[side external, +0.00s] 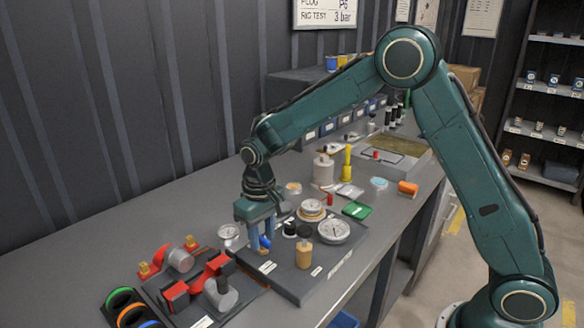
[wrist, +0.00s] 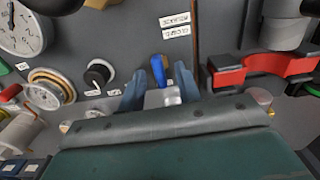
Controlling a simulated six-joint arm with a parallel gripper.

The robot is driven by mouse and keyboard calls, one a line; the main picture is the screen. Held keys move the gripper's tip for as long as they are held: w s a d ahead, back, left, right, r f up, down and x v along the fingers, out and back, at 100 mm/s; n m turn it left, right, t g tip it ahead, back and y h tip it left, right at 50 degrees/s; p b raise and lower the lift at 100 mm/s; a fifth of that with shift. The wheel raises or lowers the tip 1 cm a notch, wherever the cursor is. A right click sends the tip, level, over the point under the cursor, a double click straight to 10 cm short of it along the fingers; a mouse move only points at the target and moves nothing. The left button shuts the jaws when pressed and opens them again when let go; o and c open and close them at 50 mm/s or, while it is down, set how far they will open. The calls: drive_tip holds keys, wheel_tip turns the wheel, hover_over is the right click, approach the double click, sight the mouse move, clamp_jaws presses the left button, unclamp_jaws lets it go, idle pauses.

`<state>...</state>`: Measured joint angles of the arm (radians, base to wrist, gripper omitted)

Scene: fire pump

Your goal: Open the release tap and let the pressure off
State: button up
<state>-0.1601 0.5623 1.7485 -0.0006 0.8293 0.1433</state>
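The release tap has a blue lever (wrist: 158,70) on a small silver body (wrist: 163,97), in the middle of the wrist view. My gripper (wrist: 160,90) points down over the tap, with one blue-grey finger on each side. In the side view, my gripper (side external: 262,238) stands at the panel's left part. The fingers look apart, with gaps beside the lever; contact is not clear. Two small labels (wrist: 176,26), seen upside down, lie near the lever. Part of the tap body is hidden by my gripper.
A white dial gauge (side external: 334,231), a brass-rimmed gauge (side external: 311,211), a tan cylinder (side external: 304,256) and black knobs (side external: 289,228) stand close on the panel. Red clamp parts (side external: 190,290) lie to the left.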

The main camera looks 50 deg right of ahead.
sight(265, 239)
drive_tip(key=shift+r, duration=0.1)
wheel_tip(265, 239, up, 14)
drive_tip(key=shift+f, duration=0.2)
idle(0.7)
drive_tip(key=shift+s, duration=0.1)
drive_tip(key=s+d+r+t, duration=0.1)
drive_tip(key=s+d+r, duration=0.25)
drive_tip(key=s, duration=0.35)
drive_tip(key=s+d+r+t, duration=0.2)
drive_tip(key=s+r, duration=0.2)
drive_tip(key=s, duration=0.3)
drive_tip(key=s+d+f+t, duration=0.2)
drive_tip(key=s+f, duration=0.1)
drive_tip(key=s, duration=1.1)
drive_tip(key=shift+s+f+t, duration=0.2)
drive_tip(key=shift+s+t, duration=0.05)
drive_tip(key=shift+t, duration=0.05)
drive_tip(key=shift+o, duration=0.4)
drive_tip(key=shift+w+r, duration=0.1)
drive_tip(key=shift+w, duration=0.05)
idle(1.9)
